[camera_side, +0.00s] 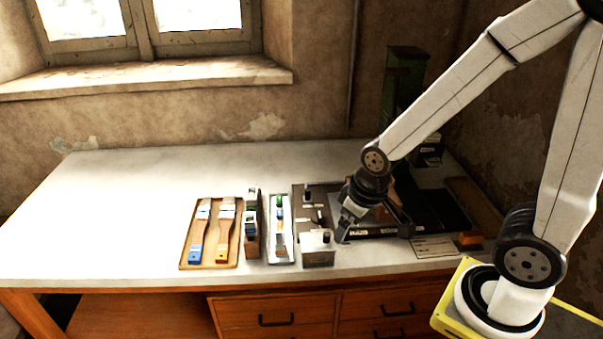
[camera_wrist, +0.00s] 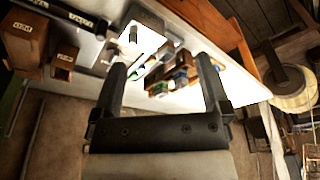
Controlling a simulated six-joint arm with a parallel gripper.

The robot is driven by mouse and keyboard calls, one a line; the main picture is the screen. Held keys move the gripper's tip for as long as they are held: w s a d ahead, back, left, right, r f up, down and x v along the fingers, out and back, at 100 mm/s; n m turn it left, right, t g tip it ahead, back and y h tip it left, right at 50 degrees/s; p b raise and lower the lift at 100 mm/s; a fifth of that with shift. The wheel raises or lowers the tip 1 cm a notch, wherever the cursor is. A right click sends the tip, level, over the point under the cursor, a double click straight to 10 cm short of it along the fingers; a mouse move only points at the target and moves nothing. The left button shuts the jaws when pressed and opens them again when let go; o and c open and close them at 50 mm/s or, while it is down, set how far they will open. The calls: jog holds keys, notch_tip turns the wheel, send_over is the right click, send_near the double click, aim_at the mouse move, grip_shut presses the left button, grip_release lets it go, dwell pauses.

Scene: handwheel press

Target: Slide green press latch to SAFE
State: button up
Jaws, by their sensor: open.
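A dark green upright of the press (camera_side: 403,75) stands at the back right of the bench, partly behind my arm. I cannot make out the green latch or its SAFE mark in either view; my arm and wrist cover part of that area. My gripper (camera_side: 346,226) points down over the right part of the bench, beside a grey fixture with dark knobs (camera_side: 317,247). In the wrist view my gripper's two fingers (camera_wrist: 162,80) are spread apart, with nothing held between them.
A wooden tray with brushes (camera_side: 187,257), a small block rack (camera_side: 252,245) and a pale tray (camera_side: 283,258) stand left of the fixture. A paper card (camera_side: 432,247) and an orange block (camera_side: 470,239) lie right. The bench's left half (camera_side: 110,215) is clear.

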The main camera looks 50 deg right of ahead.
jog(key=w+d+m+g, duration=0.1)
jog(key=w+d+m, duration=0.15)
jog(key=w, duration=0.55)
jog(key=w+d+m, duration=0.1)
jog(key=w+d, duration=0.3)
jog(key=w, duration=0.4)
jog(key=m+g, duration=0.2)
jog(key=m, duration=0.4)
send_over(308, 190)
jog(key=shift+n, duration=0.25)
jog(key=shift+w+f, duration=0.1)
jog(key=shift+f, duration=3.75)
jog(key=shift+f, duration=4.9)
grip_shut()
